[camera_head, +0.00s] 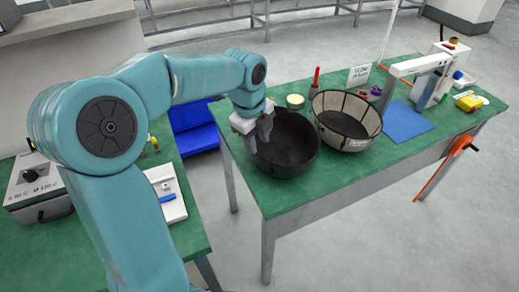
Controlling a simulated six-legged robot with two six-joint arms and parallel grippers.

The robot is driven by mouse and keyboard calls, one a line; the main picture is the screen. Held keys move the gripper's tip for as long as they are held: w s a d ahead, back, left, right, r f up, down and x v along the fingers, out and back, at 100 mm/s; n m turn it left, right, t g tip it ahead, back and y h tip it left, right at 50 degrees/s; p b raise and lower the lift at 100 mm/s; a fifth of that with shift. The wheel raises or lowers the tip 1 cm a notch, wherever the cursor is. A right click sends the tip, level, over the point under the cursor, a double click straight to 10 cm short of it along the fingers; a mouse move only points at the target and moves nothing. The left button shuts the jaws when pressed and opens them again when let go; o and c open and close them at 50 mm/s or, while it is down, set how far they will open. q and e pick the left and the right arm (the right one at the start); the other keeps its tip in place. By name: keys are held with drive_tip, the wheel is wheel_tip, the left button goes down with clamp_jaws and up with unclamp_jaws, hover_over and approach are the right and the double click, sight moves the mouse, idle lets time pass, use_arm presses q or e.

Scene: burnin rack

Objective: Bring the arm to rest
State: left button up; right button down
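My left arm is teal and comes in from the left, reaching over to the green-topped table. My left gripper (262,132) points down at the left rim of a black bowl (290,150). Its dark fingers overlap the bowl's inside in the picture. I cannot tell whether the fingers are apart or closed, or whether they touch the bowl. No object shows clearly between them. My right gripper is not in view.
A mesh-sided basket (346,122) stands right of the bowl. A red upright tool (314,83), a blue mat (406,121) and a white stand (436,78) are on the green table (330,180). A grey box (38,187) sits on the left bench. Blue bins (193,125) lie between.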

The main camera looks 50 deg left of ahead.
use_arm(q)
drive_tip(key=shift+s+r, duration=0.15)
drive_tip(key=shift+r, duration=0.65)
